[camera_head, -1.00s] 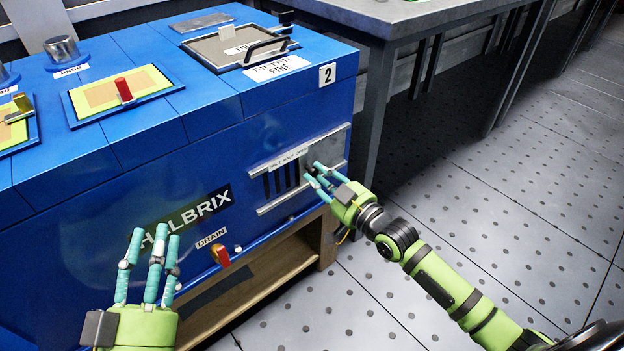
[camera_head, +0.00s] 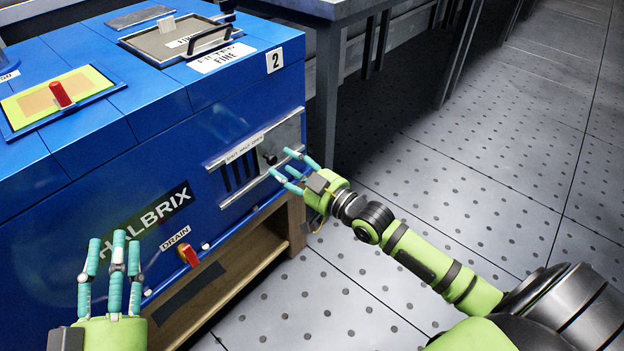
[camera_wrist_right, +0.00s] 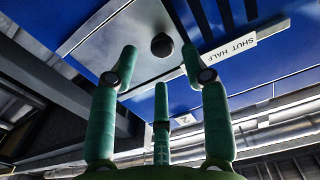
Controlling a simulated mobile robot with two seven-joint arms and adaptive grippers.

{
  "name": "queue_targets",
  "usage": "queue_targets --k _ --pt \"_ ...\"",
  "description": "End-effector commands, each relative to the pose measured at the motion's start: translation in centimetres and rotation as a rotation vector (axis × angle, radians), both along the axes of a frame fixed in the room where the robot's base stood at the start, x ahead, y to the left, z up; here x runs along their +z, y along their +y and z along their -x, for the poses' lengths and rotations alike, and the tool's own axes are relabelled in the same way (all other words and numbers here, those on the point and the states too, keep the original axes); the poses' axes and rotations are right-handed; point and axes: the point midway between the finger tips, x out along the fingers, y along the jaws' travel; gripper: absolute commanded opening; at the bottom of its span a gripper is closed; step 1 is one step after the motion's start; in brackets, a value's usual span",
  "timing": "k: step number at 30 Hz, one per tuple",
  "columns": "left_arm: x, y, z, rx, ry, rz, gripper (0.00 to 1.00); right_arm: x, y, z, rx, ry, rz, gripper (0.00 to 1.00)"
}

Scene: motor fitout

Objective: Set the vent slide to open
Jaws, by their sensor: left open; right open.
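The vent slide (camera_head: 287,137) is a grey metal plate between two rails on the front of the blue machine, at its right end. Dark vent slots (camera_head: 240,171) show to its left, under a label strip reading shut, half, open. A dark round knob (camera_head: 270,159) sticks out of the plate; it also shows in the right wrist view (camera_wrist_right: 162,45). My right gripper (camera_head: 288,170) is open in front of the plate, its fingers spread near the knob with nothing between them. My left gripper (camera_head: 114,258) is open and empty at the lower left, away from the vent.
A red drain handle (camera_head: 188,255) sits low on the blue machine (camera_head: 120,140). A red-knobbed panel (camera_head: 62,95) and a filter tray (camera_head: 175,42) are on top. A grey table (camera_head: 335,10) stands behind to the right. The floor at right is clear.

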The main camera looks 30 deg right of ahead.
Motion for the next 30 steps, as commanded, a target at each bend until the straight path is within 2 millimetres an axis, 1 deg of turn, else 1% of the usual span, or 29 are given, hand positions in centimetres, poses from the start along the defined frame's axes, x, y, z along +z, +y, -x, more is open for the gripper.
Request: queue_targets --k 1,6,9,13,19,30 --pt "0.0 0.0 0.0 0.0 0.0 0.0 0.41 -0.2 -0.4 1.1 0.001 0.003 0.002 0.47" --pt "0.0 0.0 0.0 0.0 0.0 0.0 0.41 -0.1 -1.6 4.3 0.0 0.002 0.002 0.47" --pt "0.0 0.0 0.0 0.0 0.0 0.0 0.41 0.0 -2.1 5.9 0.0 0.0 0.002 0.47" --pt "0.0 0.0 0.0 0.0 0.0 0.0 0.41 0.0 -2.7 7.4 -0.001 0.0 0.0 0.47" --pt "0.0 0.0 0.0 0.0 0.0 0.0 0.41 0.1 -3.2 8.6 -0.001 -0.003 0.0 0.47" --pt "0.0 0.0 0.0 0.0 0.0 0.0 0.41 0.2 -3.2 8.7 -0.001 -0.005 -0.001 0.47"
